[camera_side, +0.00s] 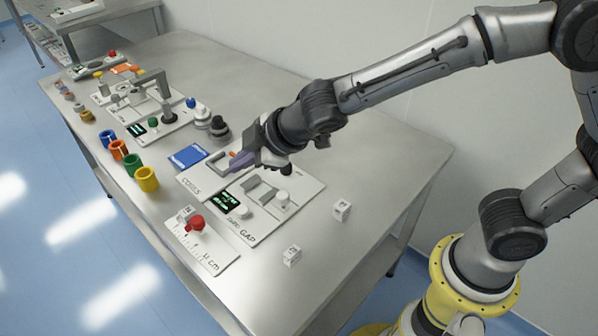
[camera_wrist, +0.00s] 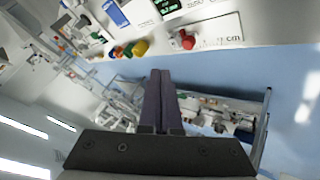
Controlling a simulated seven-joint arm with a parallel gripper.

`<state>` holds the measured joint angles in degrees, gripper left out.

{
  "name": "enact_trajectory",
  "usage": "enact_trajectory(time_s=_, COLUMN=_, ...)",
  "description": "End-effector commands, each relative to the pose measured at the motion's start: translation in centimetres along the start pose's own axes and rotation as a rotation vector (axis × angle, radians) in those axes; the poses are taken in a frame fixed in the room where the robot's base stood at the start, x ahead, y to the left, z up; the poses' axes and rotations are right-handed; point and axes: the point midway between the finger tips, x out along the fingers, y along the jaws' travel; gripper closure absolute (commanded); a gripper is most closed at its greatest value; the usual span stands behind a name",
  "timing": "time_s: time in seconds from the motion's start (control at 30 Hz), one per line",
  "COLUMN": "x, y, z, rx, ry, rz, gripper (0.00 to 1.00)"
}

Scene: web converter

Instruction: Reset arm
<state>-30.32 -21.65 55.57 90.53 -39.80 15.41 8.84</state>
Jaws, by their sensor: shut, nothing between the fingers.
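My gripper (camera_side: 238,161) is over the steel table (camera_side: 330,262) in the side view, just above the white panel marked CORES (camera_side: 188,181). Its purple fingers are together and hold nothing. In the wrist view the shut fingers of my gripper (camera_wrist: 160,82) point up the picture, toward the blue floor past the table's edge. I cannot tell whether the fingertips touch the panel.
A white panel with a green display (camera_side: 228,201) and a ruler plate with a red knob (camera_side: 195,222) lie nearby. Colored rings, including a yellow one (camera_side: 147,179), line the front edge. Two white cubes (camera_side: 341,210) stand at right, where the tabletop is mostly clear.

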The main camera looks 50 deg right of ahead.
Motion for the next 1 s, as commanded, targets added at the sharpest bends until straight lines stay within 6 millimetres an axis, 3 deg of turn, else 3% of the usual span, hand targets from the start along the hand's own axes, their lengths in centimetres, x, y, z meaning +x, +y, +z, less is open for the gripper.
enact_trajectory(time_s=0.03, x=-2.4, y=3.3, z=0.6, rx=0.072, ry=0.003, rz=0.052, gripper=1.00)
enact_trajectory(time_s=0.13, x=-7.2, y=7.8, z=2.9, rx=0.212, ry=-0.018, rz=0.133, gripper=1.00)
enact_trajectory(time_s=0.23, x=-12.5, y=10.7, z=6.3, rx=0.365, ry=-0.051, rz=0.203, gripper=1.00)
enact_trajectory(time_s=0.33, x=-17.7, y=11.5, z=10.2, rx=0.522, ry=-0.091, rz=0.254, gripper=1.00)
enact_trajectory(time_s=0.43, x=-22.0, y=9.9, z=14.1, rx=0.672, ry=-0.134, rz=0.274, gripper=1.00)
enact_trajectory(time_s=0.5, x=-24.1, y=7.8, z=16.4, rx=0.765, ry=-0.165, rz=0.265, gripper=1.00)
enact_trajectory(time_s=0.6, x=-25.6, y=4.1, z=18.9, rx=0.863, ry=-0.211, rz=0.217, gripper=1.00)
enact_trajectory(time_s=0.7, x=-25.8, y=0.6, z=20.2, rx=0.911, ry=-0.264, rz=0.138, gripper=1.00)
enact_trajectory(time_s=0.8, x=-25.4, y=-1.4, z=21.0, rx=0.929, ry=-0.316, rz=0.081, gripper=1.00)
enact_trajectory(time_s=1.0, x=-25.5, y=-1.9, z=21.2, rx=0.923, ry=-0.336, rz=0.061, gripper=1.00)
